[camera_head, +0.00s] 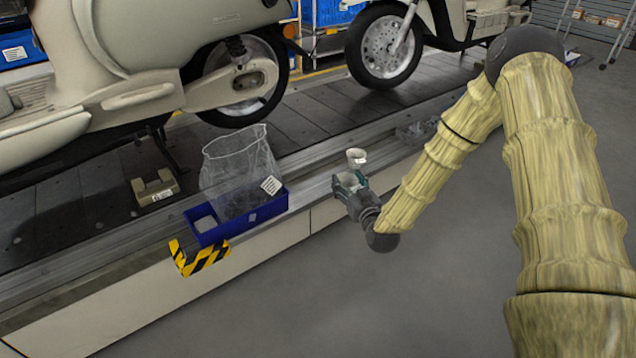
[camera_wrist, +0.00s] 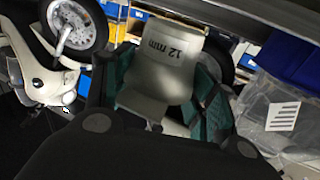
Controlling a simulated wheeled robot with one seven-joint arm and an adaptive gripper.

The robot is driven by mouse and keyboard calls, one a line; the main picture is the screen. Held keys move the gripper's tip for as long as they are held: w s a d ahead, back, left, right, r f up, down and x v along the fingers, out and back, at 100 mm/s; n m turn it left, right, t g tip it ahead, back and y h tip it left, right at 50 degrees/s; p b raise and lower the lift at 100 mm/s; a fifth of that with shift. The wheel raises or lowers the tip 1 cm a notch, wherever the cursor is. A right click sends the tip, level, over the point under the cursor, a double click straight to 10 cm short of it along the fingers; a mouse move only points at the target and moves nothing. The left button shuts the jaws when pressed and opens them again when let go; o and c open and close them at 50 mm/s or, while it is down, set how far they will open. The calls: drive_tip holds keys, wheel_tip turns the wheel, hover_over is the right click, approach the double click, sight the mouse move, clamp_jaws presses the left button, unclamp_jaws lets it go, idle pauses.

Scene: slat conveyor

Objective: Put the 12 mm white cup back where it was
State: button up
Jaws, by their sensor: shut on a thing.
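The white cup (camera_wrist: 160,65), marked "12 mm", is held between the green pads of my gripper (camera_wrist: 170,100) in the wrist view. In the head view the cup (camera_head: 356,157) shows as a small pale cup above my gripper (camera_head: 350,182), near the conveyor's front rail. The gripper is shut on it. The lower part of the cup is partly hidden by the fingers. I cannot tell which spot the cup came from.
A blue bin (camera_head: 236,217) with a clear bag (camera_head: 240,170) stands on the rail left of my gripper. A small beige block (camera_head: 154,188) sits on the slats (camera_head: 75,220). Scooters (camera_head: 130,60) stand on the conveyor behind. The grey floor (camera_head: 330,300) in front is clear.

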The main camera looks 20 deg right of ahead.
drive_tip(key=w+a+b, duration=0.1)
drive_tip(key=w, duration=0.3)
drive_tip(key=w+a+f+b, duration=0.1)
drive_tip(key=w+a+b, duration=0.1)
drive_tip(key=w, duration=0.3)
drive_tip(key=w+a+b, duration=0.1)
drive_tip(key=w+b, duration=0.1)
drive_tip(key=w, duration=0.3)
drive_tip(key=shift+a+f, duration=0.25)
drive_tip(key=shift+a, duration=0.15)
drive_tip(key=shift+w+f+b, duration=0.1)
drive_tip(key=shift+f+b, duration=1.05)
drive_tip(key=shift+f, duration=0.55)
drive_tip(key=shift+f, duration=0.2)
drive_tip(key=o, duration=1.1)
drive_tip(key=shift+r, duration=0.15)
